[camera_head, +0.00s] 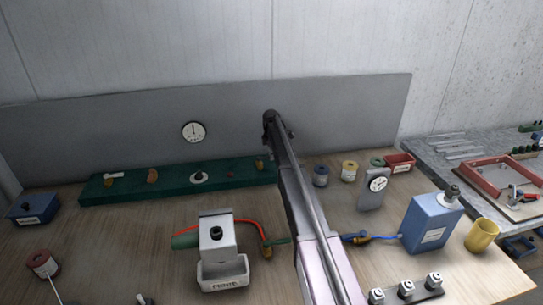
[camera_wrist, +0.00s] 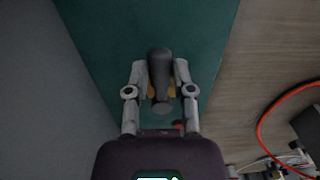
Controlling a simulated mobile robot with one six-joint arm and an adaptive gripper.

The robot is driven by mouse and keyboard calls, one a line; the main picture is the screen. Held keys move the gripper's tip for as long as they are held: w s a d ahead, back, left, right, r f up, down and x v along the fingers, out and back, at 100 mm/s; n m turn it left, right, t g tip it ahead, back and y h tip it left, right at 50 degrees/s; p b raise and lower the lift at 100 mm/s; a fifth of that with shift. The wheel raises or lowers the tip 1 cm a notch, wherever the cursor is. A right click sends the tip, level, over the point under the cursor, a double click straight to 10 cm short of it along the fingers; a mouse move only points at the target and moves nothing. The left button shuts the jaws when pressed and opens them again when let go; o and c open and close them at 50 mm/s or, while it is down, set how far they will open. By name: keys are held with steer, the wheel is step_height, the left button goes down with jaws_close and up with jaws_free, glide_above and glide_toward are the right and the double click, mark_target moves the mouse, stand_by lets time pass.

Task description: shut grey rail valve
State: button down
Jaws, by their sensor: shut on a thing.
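The grey rail valve (camera_wrist: 160,62) shows in the wrist view as a dark grey handle with brass-coloured parts at its sides. It sits over the green rail (camera_wrist: 95,25). My gripper (camera_wrist: 160,72) has one finger on each side of the handle and is shut on it. The handle lies lengthwise between the fingers. In the head view the green rail (camera_head: 130,190) runs along the back of the table with several small fittings on it. My arm crosses the rail's right end there and hides my gripper and the grey valve.
A red hose (camera_head: 248,223) runs beside a white box-like unit (camera_head: 217,245) in front of the rail. A round gauge (camera_head: 193,132) is on the grey back panel. A blue container (camera_head: 432,224) and a yellow cup (camera_head: 482,235) stand at the right.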

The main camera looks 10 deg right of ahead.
steer(key=shift+c, duration=2.4)
jaws_free()
steer(key=shift+s+m, duration=0.1)
steer(key=shift+m, duration=0.2)
